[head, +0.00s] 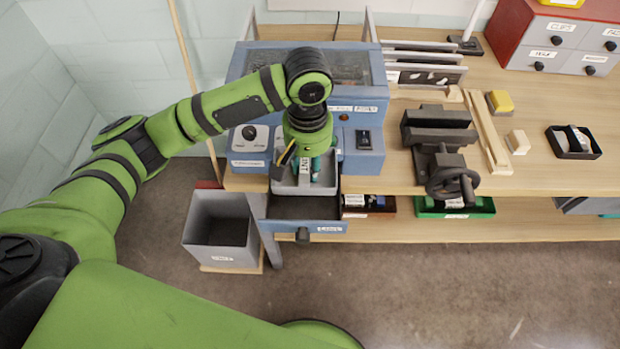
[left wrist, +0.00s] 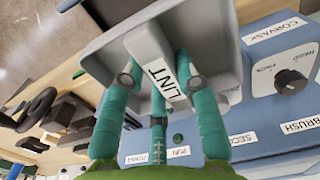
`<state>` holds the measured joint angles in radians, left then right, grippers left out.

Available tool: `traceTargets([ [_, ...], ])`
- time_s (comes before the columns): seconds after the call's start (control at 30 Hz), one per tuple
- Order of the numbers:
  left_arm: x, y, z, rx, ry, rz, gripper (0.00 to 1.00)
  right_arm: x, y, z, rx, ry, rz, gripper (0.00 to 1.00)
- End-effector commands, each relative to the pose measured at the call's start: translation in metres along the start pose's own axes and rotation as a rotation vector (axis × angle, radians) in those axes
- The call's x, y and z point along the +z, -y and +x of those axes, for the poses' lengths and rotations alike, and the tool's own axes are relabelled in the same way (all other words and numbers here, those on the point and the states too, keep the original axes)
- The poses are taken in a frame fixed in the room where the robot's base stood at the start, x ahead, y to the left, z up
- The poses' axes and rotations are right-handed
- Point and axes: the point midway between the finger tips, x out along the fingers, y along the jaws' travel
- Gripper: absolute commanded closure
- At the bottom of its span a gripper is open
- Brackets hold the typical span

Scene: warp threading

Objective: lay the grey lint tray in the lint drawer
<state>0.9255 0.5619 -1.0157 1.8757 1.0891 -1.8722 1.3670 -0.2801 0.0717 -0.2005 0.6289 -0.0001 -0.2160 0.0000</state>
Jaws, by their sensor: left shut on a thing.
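The grey lint tray (head: 292,187) is in my left gripper (head: 310,166), tilted or level I cannot tell, at the front of the blue machine. In the left wrist view the gripper's teal fingers (left wrist: 158,88) are closed around the white-labelled LINT grip of the tray (left wrist: 215,35). The lint drawer (head: 300,209) is pulled out of the machine below, with a dark interior, a black knob and a white label on its blue front. The tray overlaps the rear of the drawer in the head view; whether they touch is hidden. My right gripper is not in view.
The blue machine (head: 364,161) has a knob and switch on its front. A vise (head: 438,150) stands on the bench at right. The floor before the drawer is clear.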

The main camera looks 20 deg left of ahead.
Motion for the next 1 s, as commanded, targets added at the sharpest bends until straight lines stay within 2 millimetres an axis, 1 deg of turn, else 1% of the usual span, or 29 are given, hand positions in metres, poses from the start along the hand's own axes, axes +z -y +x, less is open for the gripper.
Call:
traceTargets([
  [0.03,0.001,0.002,0.01,-0.005,0.004,-0.001,1.0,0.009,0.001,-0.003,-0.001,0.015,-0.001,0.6],
  [0.1,0.001,0.001,0.023,-0.004,0.005,-0.001,1.0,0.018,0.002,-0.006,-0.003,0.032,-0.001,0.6],
  [0.2,0.001,0.001,0.037,-0.003,0.002,-0.001,1.0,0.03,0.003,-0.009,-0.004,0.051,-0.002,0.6],
  [0.3,0.0,0.0,0.046,-0.001,0.001,-0.001,1.0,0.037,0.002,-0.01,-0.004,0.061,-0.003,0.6],
  [0.37,0.0,0.001,0.052,-0.003,0.001,-0.001,1.0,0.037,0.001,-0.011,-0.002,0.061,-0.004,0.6],
  [0.47,0.001,0.001,0.068,-0.003,0.002,0.0,1.0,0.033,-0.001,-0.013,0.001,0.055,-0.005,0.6],
  [0.5,0.001,0.001,0.073,-0.003,0.002,0.0,1.0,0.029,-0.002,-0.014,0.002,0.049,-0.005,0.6],
  [0.6,0.0,0.001,0.081,-0.002,0.0,0.0,1.0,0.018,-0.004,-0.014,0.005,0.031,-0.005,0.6],
  [0.73,0.0,0.0,0.083,0.0,-0.001,0.001,1.0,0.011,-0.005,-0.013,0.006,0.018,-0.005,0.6],
  [0.97,0.001,0.0,0.085,0.0,0.0,0.001,1.0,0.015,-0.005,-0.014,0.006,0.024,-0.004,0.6],
  [1.0,0.0,0.0,0.085,0.0,-0.001,0.001,0.57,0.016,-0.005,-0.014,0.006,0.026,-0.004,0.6],
])
